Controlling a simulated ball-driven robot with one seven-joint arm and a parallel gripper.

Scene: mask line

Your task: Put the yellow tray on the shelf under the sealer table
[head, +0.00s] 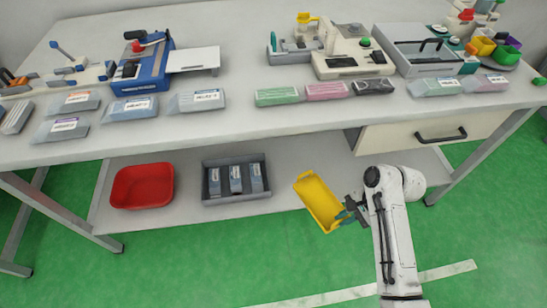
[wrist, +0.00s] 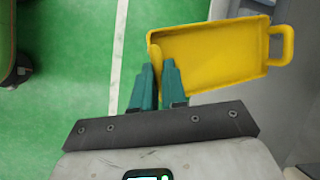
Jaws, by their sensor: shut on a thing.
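The yellow tray (head: 320,202) is tilted in the head view, at the front edge of the lower shelf (head: 180,212) under the table. My gripper (head: 347,214) is at its lower right end. In the wrist view the tray (wrist: 215,57) shows its hollow inside and a loop handle on its right end. The teal fingers of my gripper (wrist: 160,75) are shut on the tray's near left end. I cannot tell whether the tray touches the shelf.
A red bin (head: 142,186) and a grey box with packets (head: 236,196) stand on the lower shelf. A drawer (head: 430,133) hangs under the table's right part. The tabletop (head: 240,115) above holds machines and packets. The shelf right of the grey box looks clear.

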